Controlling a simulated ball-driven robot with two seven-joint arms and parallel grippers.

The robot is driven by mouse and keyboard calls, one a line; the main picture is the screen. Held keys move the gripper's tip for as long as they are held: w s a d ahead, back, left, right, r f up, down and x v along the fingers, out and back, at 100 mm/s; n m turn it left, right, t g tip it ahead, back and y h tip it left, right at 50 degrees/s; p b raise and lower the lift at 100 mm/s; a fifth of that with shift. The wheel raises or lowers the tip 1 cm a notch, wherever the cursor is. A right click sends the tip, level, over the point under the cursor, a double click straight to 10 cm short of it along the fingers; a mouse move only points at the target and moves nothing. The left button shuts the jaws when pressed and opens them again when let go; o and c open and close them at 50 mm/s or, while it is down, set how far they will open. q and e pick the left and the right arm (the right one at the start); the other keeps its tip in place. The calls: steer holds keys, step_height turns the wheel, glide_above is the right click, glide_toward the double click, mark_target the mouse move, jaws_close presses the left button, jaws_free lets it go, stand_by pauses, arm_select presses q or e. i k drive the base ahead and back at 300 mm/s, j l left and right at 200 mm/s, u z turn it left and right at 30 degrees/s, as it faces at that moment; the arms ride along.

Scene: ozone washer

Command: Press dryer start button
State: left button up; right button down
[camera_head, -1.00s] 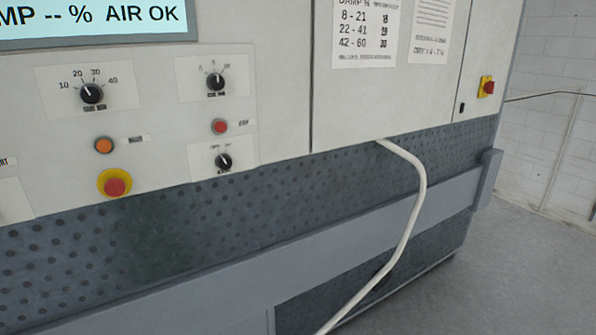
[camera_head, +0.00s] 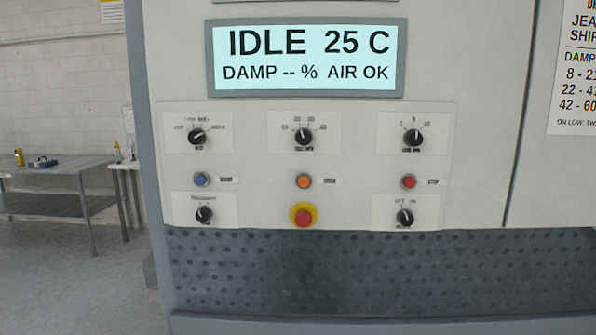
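The dryer's control panel (camera_head: 255,155) faces me in the head view. Its display (camera_head: 305,58) reads IDLE 25 C, DAMP -- %, AIR OK. A row of small round buttons sits below the upper knobs: a blue button (camera_head: 201,179) at left, an orange button (camera_head: 304,181) in the middle and a red button (camera_head: 408,182) at right. Their labels are too small to read surely, so I cannot tell which is start. A red emergency-type button on a yellow ring (camera_head: 303,216) is below the orange one. Neither gripper is in view.
Several black knobs (camera_head: 303,136) surround the buttons. A dark dimpled panel (camera_head: 300,270) lies below the controls. A grey table (camera_head: 60,175) with small items stands at the left, with open floor (camera_head: 70,285) before it. A paper notice (camera_head: 577,85) hangs at the right.

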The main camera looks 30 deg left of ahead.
mark_target(200, 180)
steer(key=u, duration=1.65)
